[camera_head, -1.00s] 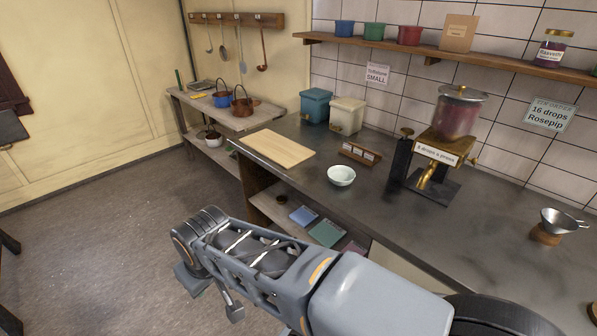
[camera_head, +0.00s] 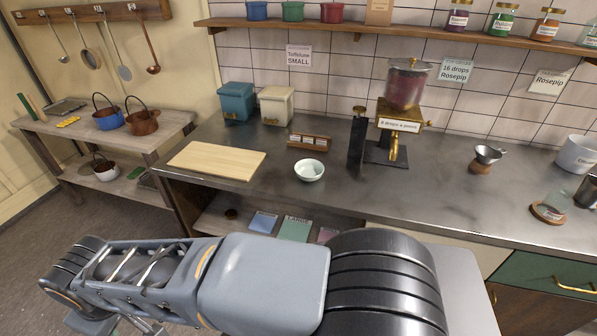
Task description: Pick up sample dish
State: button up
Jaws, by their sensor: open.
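A small white bowl (camera_head: 310,171), which looks like the sample dish, stands upright on the dark metal counter (camera_head: 270,200) near its front edge. It appears empty. My gripper (camera_head: 118,326) is at the bottom left, partly cut off by the frame edge. It is open, and nothing shows between its fingers. It is well apart from the bowl, to the left and nearer to me. My arm lies across the lower part of the view.
A wooden board (camera_head: 217,161) lies left of the bowl. A dispenser with a brass tap (camera_head: 396,151) stands right behind it, beside a black post (camera_head: 357,142). A small wooden rack (camera_head: 310,142) is behind it. Counter around the bowl is clear.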

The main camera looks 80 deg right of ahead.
aim_at(307, 170)
jog(key=z, duration=0.85)
jog(key=i, duration=1)
jog(key=z, duration=1.05)
